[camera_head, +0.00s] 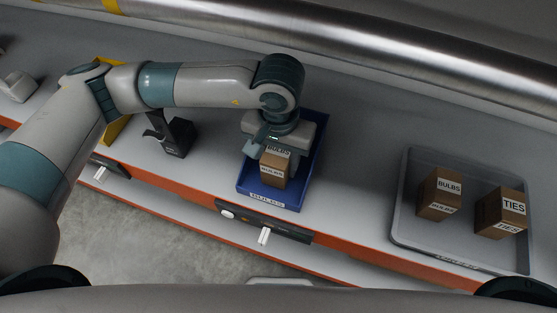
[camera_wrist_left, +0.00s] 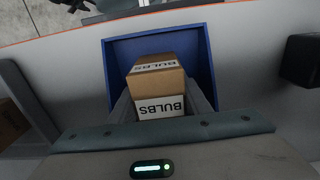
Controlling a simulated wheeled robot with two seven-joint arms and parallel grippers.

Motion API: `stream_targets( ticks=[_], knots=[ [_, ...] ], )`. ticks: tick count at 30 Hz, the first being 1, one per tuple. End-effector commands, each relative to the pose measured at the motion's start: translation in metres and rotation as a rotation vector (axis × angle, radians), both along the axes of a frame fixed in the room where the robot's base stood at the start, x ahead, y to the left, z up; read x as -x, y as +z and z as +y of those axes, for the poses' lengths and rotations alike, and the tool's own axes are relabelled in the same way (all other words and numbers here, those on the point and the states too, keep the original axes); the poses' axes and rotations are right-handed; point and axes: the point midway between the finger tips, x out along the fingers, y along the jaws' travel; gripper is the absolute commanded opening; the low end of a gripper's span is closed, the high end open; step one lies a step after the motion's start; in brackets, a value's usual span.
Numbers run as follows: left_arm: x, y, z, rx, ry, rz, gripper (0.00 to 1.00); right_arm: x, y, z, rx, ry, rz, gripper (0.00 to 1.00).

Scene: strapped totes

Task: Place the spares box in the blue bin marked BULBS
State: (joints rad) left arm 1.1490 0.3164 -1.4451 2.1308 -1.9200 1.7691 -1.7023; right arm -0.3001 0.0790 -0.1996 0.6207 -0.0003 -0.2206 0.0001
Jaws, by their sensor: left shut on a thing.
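My left gripper (camera_head: 271,150) is shut on a brown cardboard box (camera_head: 273,171) with white BULBS labels. The gripper points down over the blue bin (camera_head: 314,165), which stands on the grey shelf with a white label on its front. In the left wrist view the box (camera_wrist_left: 157,64) sits between the two fingers, framed by the walls of the blue bin (camera_wrist_left: 152,43). I cannot tell whether the box touches the bin floor. My right gripper is not in view.
A grey tray (camera_head: 400,215) on the right holds a BULBS box (camera_head: 439,193) and a TIES box (camera_head: 501,213). A black stand (camera_head: 174,135) is left of the blue bin. A shiny metal pipe (camera_head: 400,57) runs behind. Shelf between bin and tray is clear.

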Motion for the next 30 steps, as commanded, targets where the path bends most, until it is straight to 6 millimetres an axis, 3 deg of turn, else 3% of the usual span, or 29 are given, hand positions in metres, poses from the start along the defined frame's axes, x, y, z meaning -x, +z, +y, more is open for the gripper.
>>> stream_targets(
  ticks=[17, 18, 20, 30],
  knots=[
    [-0.0002, -0.0112, -0.0003, 0.001, 0.0, -0.001, 0.17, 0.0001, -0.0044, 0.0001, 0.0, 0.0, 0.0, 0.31],
    [-0.0002, -0.0101, -0.0002, 0.0, 0.0, -0.001, 0.51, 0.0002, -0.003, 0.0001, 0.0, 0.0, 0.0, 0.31],
    [-0.0001, -0.0099, -0.0001, 0.0, 0.0, -0.001, 0.62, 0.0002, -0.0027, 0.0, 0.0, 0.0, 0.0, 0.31],
    [0.0, -0.0092, -0.0002, 0.0, 0.0, 0.0, 0.62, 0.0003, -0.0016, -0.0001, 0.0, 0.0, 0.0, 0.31]
  ],
)
